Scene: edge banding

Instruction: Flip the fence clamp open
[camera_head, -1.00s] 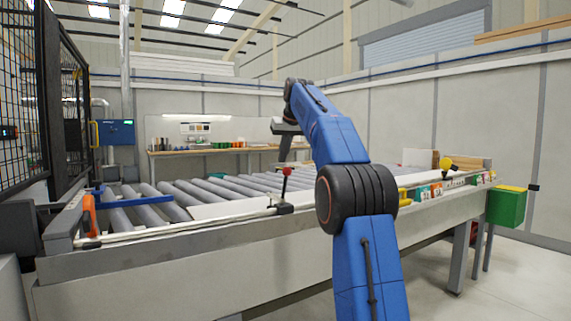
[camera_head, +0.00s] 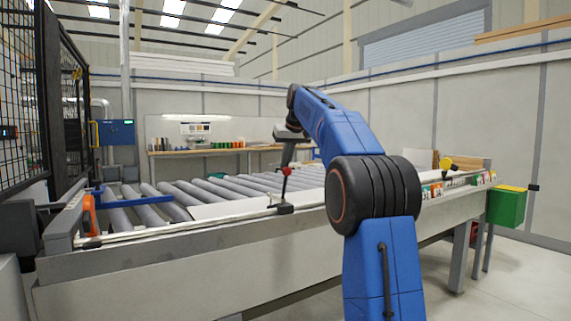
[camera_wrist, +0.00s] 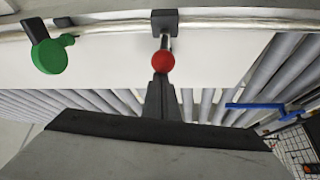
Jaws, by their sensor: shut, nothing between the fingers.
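The fence clamp has a dark block (camera_head: 285,209) on the pale fence rail and a thin lever with a red ball knob (camera_head: 287,171). The lever stands roughly upright in the head view. In the wrist view the red knob (camera_wrist: 163,61) and the clamp block (camera_wrist: 164,20) line up just beyond my fingertips. My gripper (camera_wrist: 160,82) is shut and empty, its tips very close to the knob. I cannot tell whether they touch it. In the head view my gripper (camera_head: 287,160) reaches down to the knob from above.
A green disc-shaped knob (camera_wrist: 48,57) sits on the rail to the left in the wrist view. A white panel (camera_wrist: 225,58) lies over the grey rollers (camera_wrist: 255,85). A blue bar (camera_wrist: 255,106) is at the right. An orange handle (camera_head: 90,215) stands at the rail's left end.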

